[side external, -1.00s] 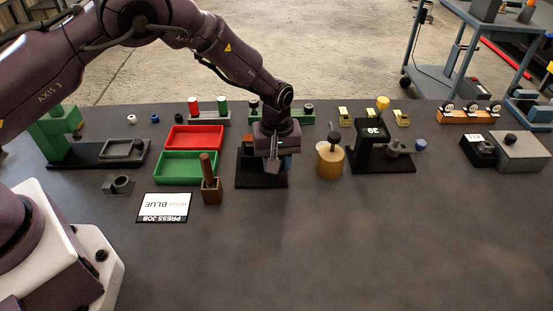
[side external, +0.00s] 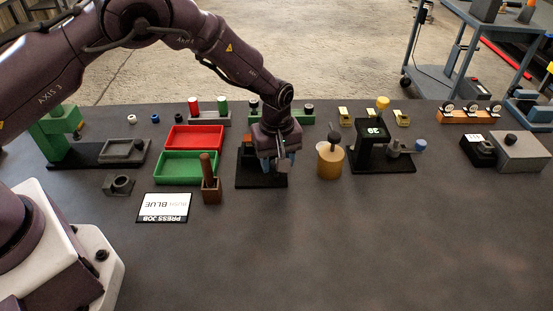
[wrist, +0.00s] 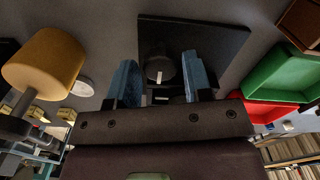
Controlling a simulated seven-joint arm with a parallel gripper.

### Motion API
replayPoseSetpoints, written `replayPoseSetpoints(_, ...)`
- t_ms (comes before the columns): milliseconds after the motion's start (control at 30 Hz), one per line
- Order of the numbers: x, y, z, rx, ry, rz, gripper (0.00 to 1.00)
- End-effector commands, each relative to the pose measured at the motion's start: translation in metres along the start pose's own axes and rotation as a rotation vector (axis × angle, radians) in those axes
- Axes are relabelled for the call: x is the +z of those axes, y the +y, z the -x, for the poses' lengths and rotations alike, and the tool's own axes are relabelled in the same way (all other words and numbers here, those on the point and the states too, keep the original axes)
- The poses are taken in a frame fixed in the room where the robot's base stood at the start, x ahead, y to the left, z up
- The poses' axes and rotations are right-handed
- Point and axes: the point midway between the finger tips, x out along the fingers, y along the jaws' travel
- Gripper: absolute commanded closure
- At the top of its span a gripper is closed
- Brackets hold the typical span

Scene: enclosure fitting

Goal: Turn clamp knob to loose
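The clamp knob (wrist: 158,68) is a dark round knob with a white pointer mark, seen in the wrist view. It stands over a black base plate (wrist: 222,40), which also shows under my gripper in the side view (side external: 246,181). My gripper (wrist: 161,78) has its two blue fingers apart, one on each side of the knob, with small gaps visible. In the side view my gripper (side external: 278,168) points down over the plate and hides the knob. The label the pointer faces cannot be read.
A tan cylinder with a dark knob (side external: 329,163) stands close to the right of the plate. A brown holder with a handle (side external: 211,190), a green tray (side external: 162,180) and a red tray (side external: 172,146) are to the left. The front of the table is clear.

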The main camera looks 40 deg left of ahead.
Motion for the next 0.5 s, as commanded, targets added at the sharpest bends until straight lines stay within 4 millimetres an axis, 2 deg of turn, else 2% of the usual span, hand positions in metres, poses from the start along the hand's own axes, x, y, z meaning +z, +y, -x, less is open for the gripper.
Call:
replayPoseSetpoints(300, 0.000, 0.000, 0.002, 0.000, 0.000, -0.002, 0.54)
replayPoseSetpoints(367, 0.000, 0.000, 0.007, 0.001, 0.000, -0.002, 0.54)
replayPoseSetpoints(500, 0.001, 0.001, 0.031, 0.004, 0.000, -0.002, 0.54)
